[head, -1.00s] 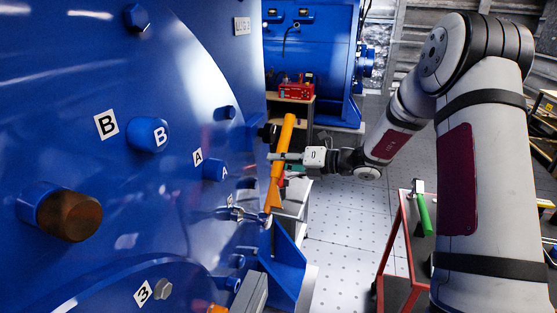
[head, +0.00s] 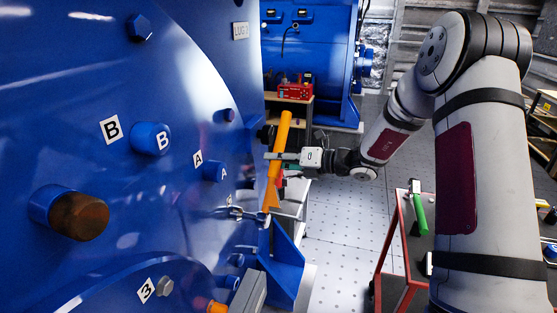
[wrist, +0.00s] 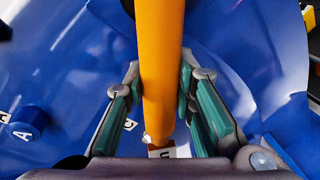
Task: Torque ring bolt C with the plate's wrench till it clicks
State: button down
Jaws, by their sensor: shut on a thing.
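My gripper (head: 275,157) is shut on the orange handle of the wrench (head: 283,130), which stands nearly upright with a slight tilt beside the blue plate's right edge. In the wrist view the handle (wrist: 160,50) runs between the teal-padded fingers (wrist: 158,85). A silvery metal part (head: 245,214) lies by the handle's lower end, against the blue face. I cannot tell whether it is engaged on a bolt. Bolt C itself is not clearly visible.
Blue bolts B (head: 150,139) and A (head: 214,172) project from the blue face (head: 60,90), with a brown-capped stub (head: 78,217) lower left. A red-framed cart (head: 398,255) with a green-handled tool (head: 419,213) stands at right. Perforated floor (head: 335,215) lies clear between.

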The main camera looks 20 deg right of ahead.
jog(key=shift+s+a+r+n+t+p, duration=0.2)
jog(key=shift+s+a+r+n+p, duration=0.3)
jog(key=shift+s+r+p, duration=0.2)
jog(key=shift+s+a+r+n+t+p, duration=0.2)
jog(key=shift+s+a+r+n+p, duration=0.2)
jog(key=shift+s+r+n+p, duration=0.25)
jog(key=shift+s+a+r+n+t+p, duration=0.15)
jog(key=shift+s+a+r+n+p, duration=0.2)
jog(key=shift+s+a+n+p, duration=0.2)
jog(key=shift+s+a+r+n+t+p, duration=0.15)
jog(key=shift+s+a+r+n+p, duration=0.2)
jog(key=shift+s+p, duration=0.2)
jog(key=shift+w+d+f, duration=0.1)
jog(key=shift+d, duration=0.05)
jog(key=shift+w+d+f+m+b, duration=0.25)
jog(key=shift+w+m+b, duration=0.1)
jog(key=shift+w, duration=0.05)
jog(key=shift+w+d+f+m+b, duration=0.2)
jog(key=shift+w+d+m+b, duration=0.1)
jog(key=shift+w+b, duration=0.1)
jog(key=shift+w, duration=0.1)
jog(key=shift+w+d+f+m, duration=0.2)
jog(key=shift+w+f+m, duration=0.1)
jog(key=d+p+v, duration=0.1)
jog(key=v, duration=0.6)
jog(key=shift+w+f, duration=0.3)
jog(key=shift+w, duration=0.1)
